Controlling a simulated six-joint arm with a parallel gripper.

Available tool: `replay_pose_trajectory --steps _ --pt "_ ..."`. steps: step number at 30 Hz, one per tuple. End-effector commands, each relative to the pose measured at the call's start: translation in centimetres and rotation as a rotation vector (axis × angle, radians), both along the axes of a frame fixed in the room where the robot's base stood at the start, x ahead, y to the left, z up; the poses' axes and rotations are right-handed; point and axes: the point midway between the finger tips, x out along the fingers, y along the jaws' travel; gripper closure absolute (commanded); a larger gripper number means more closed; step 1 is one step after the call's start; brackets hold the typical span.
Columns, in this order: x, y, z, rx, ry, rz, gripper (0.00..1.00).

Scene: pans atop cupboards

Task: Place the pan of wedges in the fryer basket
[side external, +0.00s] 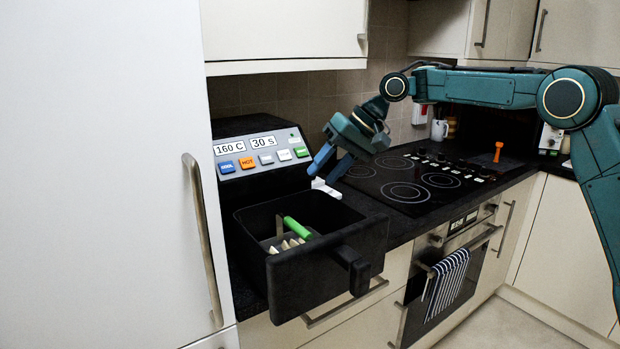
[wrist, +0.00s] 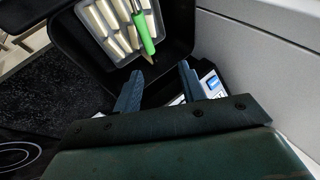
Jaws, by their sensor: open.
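The pan of wedges (side external: 287,245) sits inside the black fryer basket (side external: 318,283), which is pulled out from the fryer (side external: 262,186). In the wrist view, the pan (wrist: 102,40) is light grey, holds several pale wedges and has a green handle (wrist: 143,34). The green handle sticks up from the pan in the side view too (side external: 297,228). My gripper (side external: 328,170) is open and empty, above the basket's back right side in the side view. In the wrist view, its two blue fingers (wrist: 160,75) are apart and nothing is between them. The basket's front wall hides part of the pan.
The fryer panel (side external: 262,150) shows 160 C and 30 s with several coloured buttons. A black hob (side external: 405,180) lies to the right, with an orange object (side external: 497,152) beyond it. A tall white cupboard door (side external: 100,180) stands close on the left. The basket's handle (side external: 355,270) juts forward.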

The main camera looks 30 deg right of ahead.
Motion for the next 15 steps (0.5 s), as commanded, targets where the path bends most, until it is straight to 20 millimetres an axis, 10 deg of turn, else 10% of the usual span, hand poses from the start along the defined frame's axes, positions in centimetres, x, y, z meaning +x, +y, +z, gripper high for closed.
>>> replay_pose_trajectory --steps 15 --pt "-0.7 -1.1 1.8 0.000 0.000 0.000 0.59"
